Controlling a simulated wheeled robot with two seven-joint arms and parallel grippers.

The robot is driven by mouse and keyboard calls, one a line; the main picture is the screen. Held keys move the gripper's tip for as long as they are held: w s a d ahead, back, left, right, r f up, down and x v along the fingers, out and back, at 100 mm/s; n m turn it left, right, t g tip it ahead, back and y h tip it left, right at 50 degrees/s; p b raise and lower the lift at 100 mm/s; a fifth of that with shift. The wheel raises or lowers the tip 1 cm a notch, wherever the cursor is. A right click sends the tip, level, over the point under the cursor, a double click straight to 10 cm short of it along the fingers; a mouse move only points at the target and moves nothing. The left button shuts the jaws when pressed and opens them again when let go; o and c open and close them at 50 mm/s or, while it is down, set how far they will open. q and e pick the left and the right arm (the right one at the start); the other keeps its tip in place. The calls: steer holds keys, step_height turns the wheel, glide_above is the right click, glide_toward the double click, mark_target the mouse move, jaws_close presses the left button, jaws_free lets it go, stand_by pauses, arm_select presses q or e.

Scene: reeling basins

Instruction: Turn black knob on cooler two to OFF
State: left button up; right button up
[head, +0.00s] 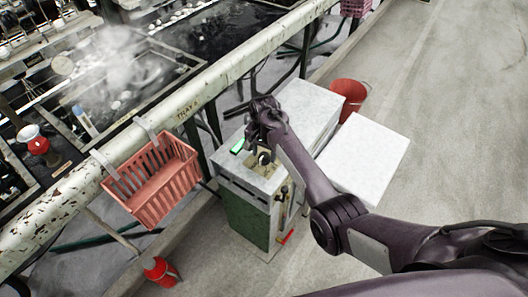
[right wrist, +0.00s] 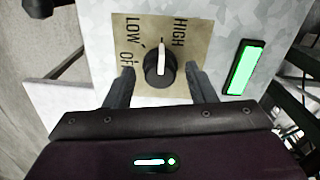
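The black knob (right wrist: 159,69) sits on a tan label plate (right wrist: 157,28) in the right wrist view. Its white pointer stands straight up in that picture, between the LOW and HIGH markings, with OFF printed at its left. My right gripper (right wrist: 158,84) is open, with one finger on each side of the knob and visible gaps between. In the head view my right gripper (head: 263,153) is over the top of the grey and green cooler (head: 243,204), hiding most of the plate. My left gripper is not in view.
A lit green display (right wrist: 243,68) is beside the plate. A red basket (head: 153,180) hangs on the worn rail (head: 184,99) left of the cooler. A white box top (head: 363,157) and a red bucket (head: 349,92) stand to the right. Open floor lies farther right.

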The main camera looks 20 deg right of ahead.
steer(key=c, duration=0.9)
steer(key=shift+o, duration=0.2)
steer(key=n+p, duration=0.2)
steer(key=shift+r+n, duration=0.2)
steer(key=shift+n, duration=0.1)
steer(key=n+p, duration=0.3)
steer(key=n, duration=0.1)
steer(key=shift+n, duration=0.3)
steer(key=n, duration=0.2)
steer(key=shift+f+n+p, duration=0.1)
steer(key=shift+n+p, duration=0.2)
steer(key=shift+p, duration=0.05)
steer(key=n, duration=0.2)
steer(key=shift+w+d+n, duration=0.1)
steer(key=shift+n, duration=0.3)
steer(key=n, duration=0.5)
steer(key=shift+p, duration=0.35)
steer(key=shift+n, duration=0.3)
